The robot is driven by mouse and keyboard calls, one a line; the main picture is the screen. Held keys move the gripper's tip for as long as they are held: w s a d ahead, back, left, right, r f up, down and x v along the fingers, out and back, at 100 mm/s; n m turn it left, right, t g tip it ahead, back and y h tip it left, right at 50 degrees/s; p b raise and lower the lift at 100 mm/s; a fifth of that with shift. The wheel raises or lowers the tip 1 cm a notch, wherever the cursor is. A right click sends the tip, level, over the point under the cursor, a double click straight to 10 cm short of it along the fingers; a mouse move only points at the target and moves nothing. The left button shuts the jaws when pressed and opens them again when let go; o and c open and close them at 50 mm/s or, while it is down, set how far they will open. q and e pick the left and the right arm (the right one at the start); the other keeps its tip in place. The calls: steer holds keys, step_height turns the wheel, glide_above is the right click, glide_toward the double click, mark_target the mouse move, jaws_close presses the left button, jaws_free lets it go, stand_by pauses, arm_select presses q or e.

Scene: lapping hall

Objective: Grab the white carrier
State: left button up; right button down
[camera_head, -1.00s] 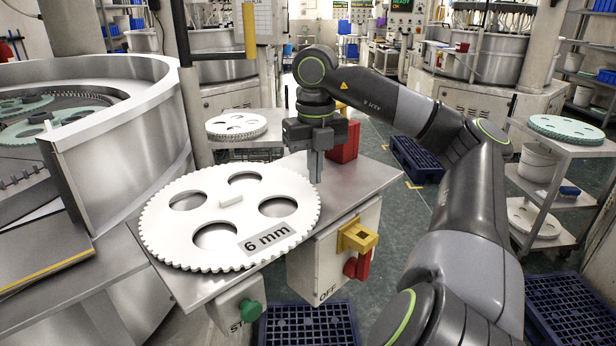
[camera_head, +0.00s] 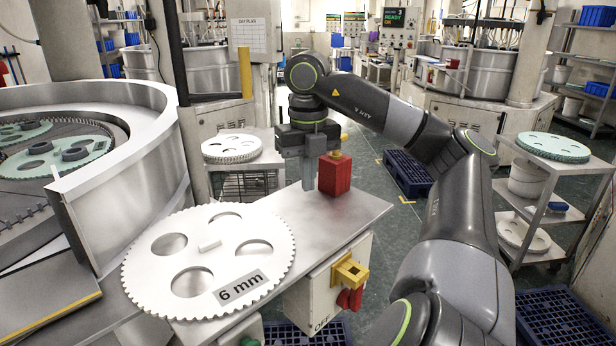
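The white carrier (camera_head: 167,285) is a flat toothed disc with several round holes, a small raised block in its middle and a "6 mm" label. It lies flat on the metal table (camera_head: 335,212), its left edge close to the big round machine. My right gripper (camera_head: 308,186) points down over the table, just beyond the carrier's back right edge and apart from it. Its fingers overlap in this view, so their gap is hidden. I see nothing held in it. My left gripper is not in view.
A red block (camera_head: 334,174) stands beside my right gripper. A control box (camera_head: 318,298) with a yellow and red switch hangs on the table's front side. The round machine (camera_head: 125,150) rises at left. Another white disc (camera_head: 231,147) lies on a stand behind.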

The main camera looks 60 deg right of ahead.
steer(key=shift+c, duration=2.2)
jaws_free()
steer(key=shift+r, duration=0.1)
